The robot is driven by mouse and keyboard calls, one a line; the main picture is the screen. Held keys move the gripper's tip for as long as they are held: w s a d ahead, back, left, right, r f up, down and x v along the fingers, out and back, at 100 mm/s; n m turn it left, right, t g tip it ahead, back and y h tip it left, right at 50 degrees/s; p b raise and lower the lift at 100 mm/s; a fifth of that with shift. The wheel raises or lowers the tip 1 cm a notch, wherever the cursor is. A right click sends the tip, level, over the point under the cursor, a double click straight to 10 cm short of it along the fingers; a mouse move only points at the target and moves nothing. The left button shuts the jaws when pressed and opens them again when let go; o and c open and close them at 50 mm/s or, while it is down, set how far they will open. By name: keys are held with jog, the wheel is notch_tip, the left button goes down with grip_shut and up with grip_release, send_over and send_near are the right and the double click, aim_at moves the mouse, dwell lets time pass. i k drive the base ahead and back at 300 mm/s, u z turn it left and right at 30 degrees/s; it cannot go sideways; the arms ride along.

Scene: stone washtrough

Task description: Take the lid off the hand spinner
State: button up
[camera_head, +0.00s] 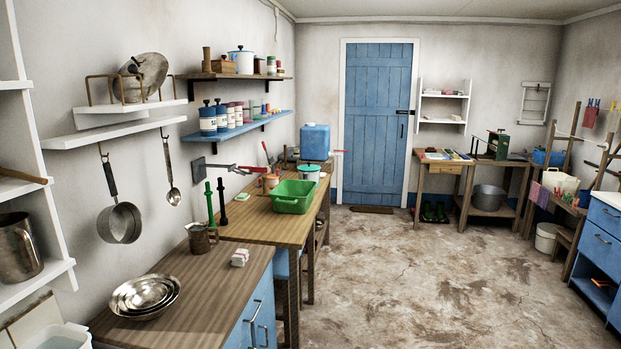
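No object is clearly recognisable as the hand spinner at this distance. A small white pot-like vessel with a teal lid (309,168) stands on the long wooden table on the left, behind a green basin (293,197); its lid appears to be on. I cannot tell whether this is the spinner. A blue boxy container (315,142) stands further back, and a dark green device (497,145) stands on the far bench. My gripper is not in view.
The wooden table (262,222) runs along the left wall, with a nearer counter (195,290) holding metal bowls (146,294) and a jug (201,238). Blue cabinets (600,245) stand at right. The middle floor (400,270) is clear towards the blue door (377,120).

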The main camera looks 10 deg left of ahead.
aim_at(309, 168)
jog(key=z, duration=0.1)
jog(key=i, duration=9.55)
jog(key=u, duration=5.7)
